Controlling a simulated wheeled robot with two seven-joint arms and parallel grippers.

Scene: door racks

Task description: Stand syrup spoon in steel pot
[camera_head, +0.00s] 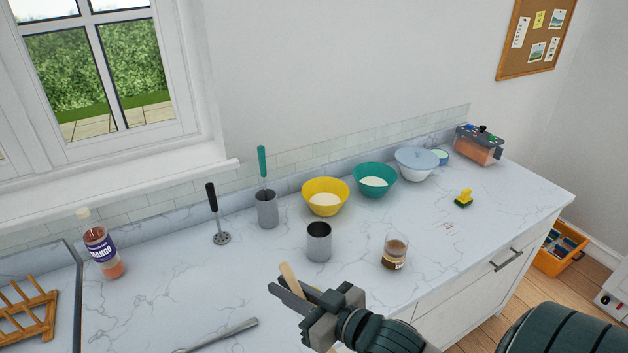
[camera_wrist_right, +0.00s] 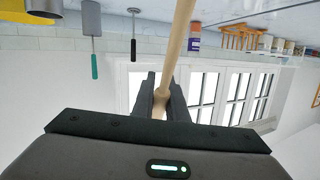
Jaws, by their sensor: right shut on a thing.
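My right gripper (camera_head: 292,295) is shut on a slim pale wooden stick (camera_head: 288,272), likely the syrup spoon. In the right wrist view the stick (camera_wrist_right: 177,50) runs between the fingers (camera_wrist_right: 161,95); its far end is cut off by the frame, so I cannot see a spoon bowl. An open grey steel pot (camera_head: 319,246) stands upright on the counter, beyond and right of the gripper, with nothing seen sticking out. A second grey pot (camera_head: 268,212) behind it holds a teal-handled tool (camera_head: 262,163). My left gripper is not in view.
A jar with brown contents (camera_head: 395,255) stands right of the steel pot. Yellow (camera_head: 325,194), teal (camera_head: 374,180) and pale (camera_head: 416,163) bowls line the back. A black-handled masher (camera_head: 216,220), a bottle (camera_head: 102,250) and a metal utensil (camera_head: 225,335) are left.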

